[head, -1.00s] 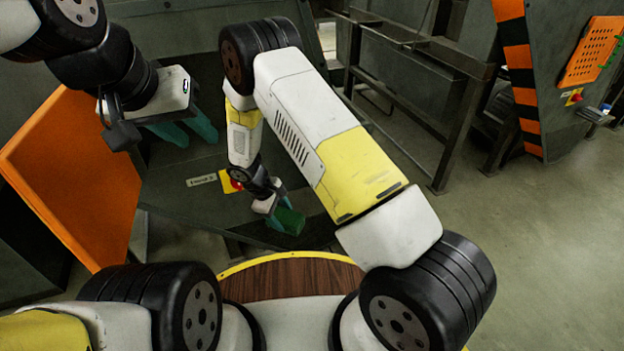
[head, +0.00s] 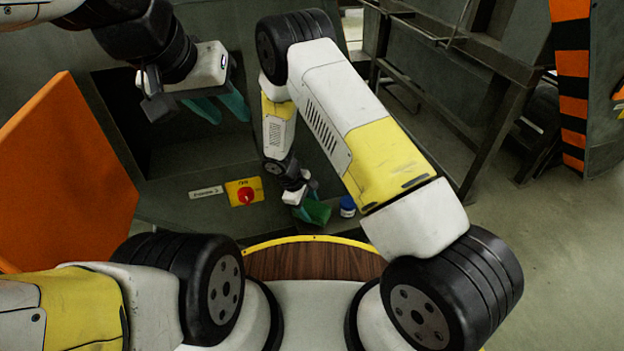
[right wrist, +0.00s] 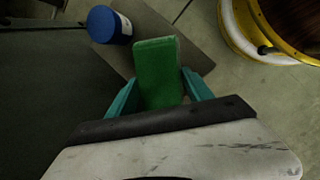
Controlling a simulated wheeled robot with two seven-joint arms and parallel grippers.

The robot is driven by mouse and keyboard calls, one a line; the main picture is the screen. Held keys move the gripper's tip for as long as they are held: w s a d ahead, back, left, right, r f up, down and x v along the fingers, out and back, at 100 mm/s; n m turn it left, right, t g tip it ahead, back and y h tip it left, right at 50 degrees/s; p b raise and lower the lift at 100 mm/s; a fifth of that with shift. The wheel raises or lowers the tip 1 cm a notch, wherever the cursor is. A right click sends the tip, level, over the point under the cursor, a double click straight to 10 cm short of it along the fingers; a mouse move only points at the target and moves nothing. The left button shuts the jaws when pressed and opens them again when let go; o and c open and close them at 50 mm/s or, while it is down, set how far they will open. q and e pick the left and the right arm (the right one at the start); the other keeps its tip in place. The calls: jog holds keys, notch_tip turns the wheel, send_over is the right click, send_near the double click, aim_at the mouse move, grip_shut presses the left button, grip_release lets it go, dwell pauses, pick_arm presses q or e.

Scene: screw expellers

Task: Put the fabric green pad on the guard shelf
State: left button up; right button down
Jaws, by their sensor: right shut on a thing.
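The green pad (head: 317,211) is held in my right gripper (head: 304,213), low in front of the machine. In the right wrist view the pad (right wrist: 158,72) sits between the two teal fingers, which are shut on it. Beyond and partly under it is a flat grey-brown plate (right wrist: 192,48), seemingly the guard shelf; I cannot tell whether the pad touches it. A blue jar (right wrist: 106,25) stands at that plate's left part. My left gripper (head: 228,106) is open and empty before the dark machine opening.
A red button on a yellow plate (head: 245,193) is left of my right gripper. The blue jar (head: 347,206) is just right of the pad. An orange door (head: 65,175) stands open at left. A metal frame (head: 455,110) stands at right; floor is clear there.

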aim_at(307, 208)
jog(key=shift+f, duration=1.45)
jog(key=shift+c, duration=1.9)
grip_release()
